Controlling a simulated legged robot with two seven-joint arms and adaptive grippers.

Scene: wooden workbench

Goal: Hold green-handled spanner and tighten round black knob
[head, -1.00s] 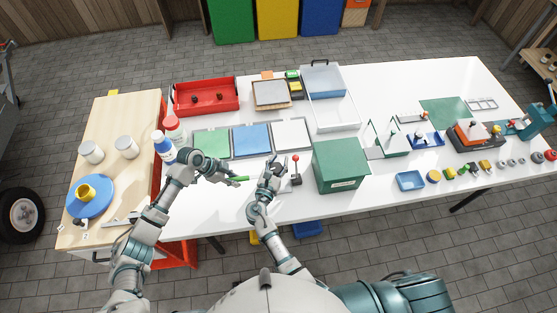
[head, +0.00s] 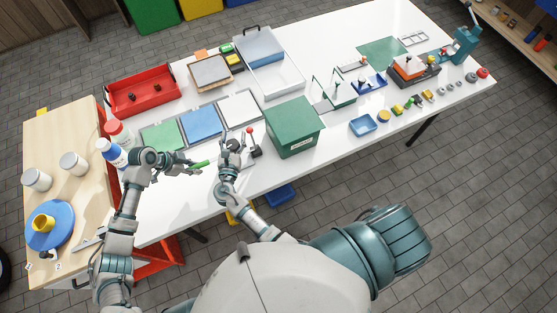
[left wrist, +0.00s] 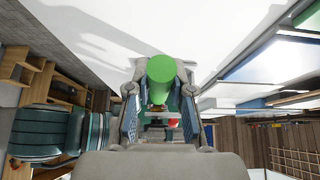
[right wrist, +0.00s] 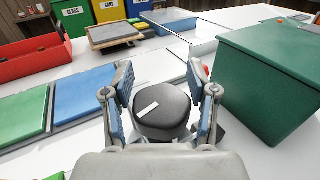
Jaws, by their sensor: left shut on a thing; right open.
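The green-handled spanner (head: 200,164) is in my left gripper (head: 188,166), which is shut on it above the white table. Its green handle end (left wrist: 161,78) fills the middle of the left wrist view; the rest of the spanner is hidden there. The round black knob (right wrist: 161,108), with a white mark on top, lies between the spread fingers of my right gripper (right wrist: 161,105). The right gripper also shows in the head view (head: 232,146), open over the knob, which it mostly hides there. I cannot tell whether the fingers touch the knob.
A red-topped lever (head: 252,141) stands just right of the knob, with a green box (head: 293,127) beyond it. Green, blue and white panels (head: 201,124) lie behind. Bottles (head: 112,150) stand left of my left arm. The table's front edge is close.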

